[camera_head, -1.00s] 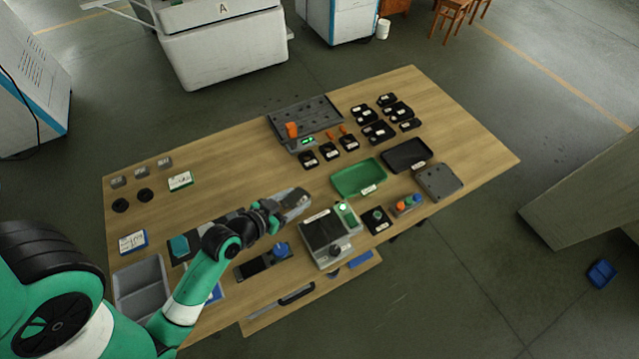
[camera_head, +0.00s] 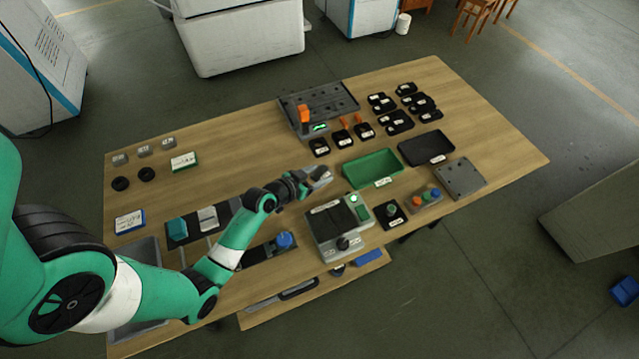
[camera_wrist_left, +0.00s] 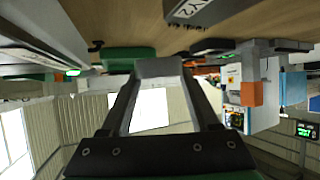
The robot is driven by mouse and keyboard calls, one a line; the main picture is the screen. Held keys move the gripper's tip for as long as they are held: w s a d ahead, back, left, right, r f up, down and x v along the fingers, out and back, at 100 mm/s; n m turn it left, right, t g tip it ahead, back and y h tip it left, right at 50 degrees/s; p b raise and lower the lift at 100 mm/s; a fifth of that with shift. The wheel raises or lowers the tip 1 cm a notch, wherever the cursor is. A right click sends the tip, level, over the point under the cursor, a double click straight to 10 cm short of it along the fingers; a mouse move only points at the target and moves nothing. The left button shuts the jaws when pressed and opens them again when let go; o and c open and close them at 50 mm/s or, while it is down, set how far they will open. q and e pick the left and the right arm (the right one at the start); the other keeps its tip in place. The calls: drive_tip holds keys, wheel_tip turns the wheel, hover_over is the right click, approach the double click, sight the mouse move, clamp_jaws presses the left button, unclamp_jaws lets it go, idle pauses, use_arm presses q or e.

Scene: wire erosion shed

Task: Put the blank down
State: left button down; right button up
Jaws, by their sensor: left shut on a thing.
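My left gripper (camera_head: 318,176) is shut on a light grey block, the blank (camera_wrist_left: 158,68), which sits between both fingertips in the left wrist view. In the head view the gripper is over the middle of the table, just left of the green tray (camera_head: 352,181). The blank is small there and partly hidden by the gripper. I cannot tell how high it is above the wood. My right gripper is not in view.
A black tray (camera_head: 426,147) and a grey plate (camera_head: 460,178) lie to the right. A grey control box (camera_head: 340,226) stands in front of the gripper. Grey blocks (camera_head: 143,150) stand at the back left. Bare wood lies left of the gripper.

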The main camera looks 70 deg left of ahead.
sight(320, 179)
use_arm(q)
drive_tip(key=shift+w+a+f, duration=0.15)
drive_tip(key=shift+w+a, duration=0.05)
drive_tip(key=shift+w, duration=0.05)
drive_tip(key=shift+w+a+f, duration=0.1)
drive_tip(key=shift+f, duration=0.25)
wheel_tip(320, 179, down, 3)
drive_tip(key=shift+f+b, duration=0.1)
drive_tip(key=shift+b, duration=1)
drive_tip(key=c, duration=0.6)
unclamp_jaws()
drive_tip(key=shift+f, duration=0.1)
drive_tip(key=o, duration=0.5)
